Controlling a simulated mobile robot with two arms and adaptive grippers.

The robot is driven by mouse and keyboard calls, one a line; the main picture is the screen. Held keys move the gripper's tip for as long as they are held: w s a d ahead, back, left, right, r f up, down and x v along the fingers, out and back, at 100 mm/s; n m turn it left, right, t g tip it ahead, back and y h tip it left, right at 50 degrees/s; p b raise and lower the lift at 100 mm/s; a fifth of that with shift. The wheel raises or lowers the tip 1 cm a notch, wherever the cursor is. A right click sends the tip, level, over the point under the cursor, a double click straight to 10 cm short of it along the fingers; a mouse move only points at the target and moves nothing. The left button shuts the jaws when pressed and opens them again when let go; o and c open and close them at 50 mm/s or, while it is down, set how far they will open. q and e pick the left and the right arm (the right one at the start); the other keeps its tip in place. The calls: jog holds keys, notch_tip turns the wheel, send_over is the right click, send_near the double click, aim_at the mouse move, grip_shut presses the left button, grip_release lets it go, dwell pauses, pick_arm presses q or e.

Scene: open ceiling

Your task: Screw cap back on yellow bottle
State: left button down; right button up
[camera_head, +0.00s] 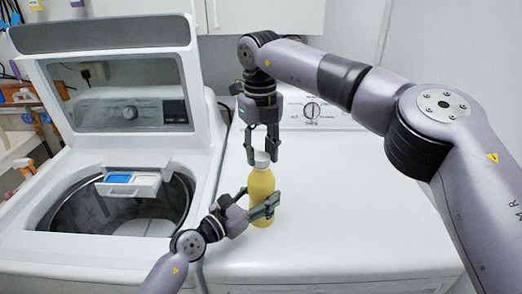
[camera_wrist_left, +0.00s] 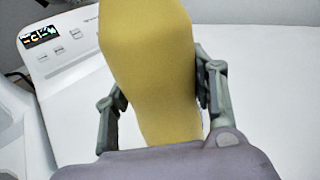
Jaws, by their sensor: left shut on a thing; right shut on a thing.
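The yellow bottle (camera_head: 261,184) stands upright on the white dryer top in the head view. A light grey cap (camera_head: 262,157) is at the top of its neck; I cannot tell whether it is threaded on or only held there. My left gripper (camera_head: 258,207) is shut around the bottle's lower body. In the left wrist view the yellow bottle (camera_wrist_left: 155,75) fills the middle, between the two fingers of my left gripper (camera_wrist_left: 158,100). My right gripper (camera_head: 262,153) points straight down from above, shut on the cap, with its fingers on either side.
The white dryer (camera_head: 340,215) gives a clear top to the right of the bottle. To the left is a washing machine (camera_head: 75,245) with its lid (camera_head: 110,38) raised and its drum open. The dryer's control panel (camera_head: 325,112) rises behind the bottle.

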jog(key=m, duration=0.4)
jog(key=shift+m, duration=0.3)
jog(key=m, duration=2.1)
jog(key=shift+m, duration=0.4)
jog(key=m, duration=0.4)
jog(key=o, duration=0.7)
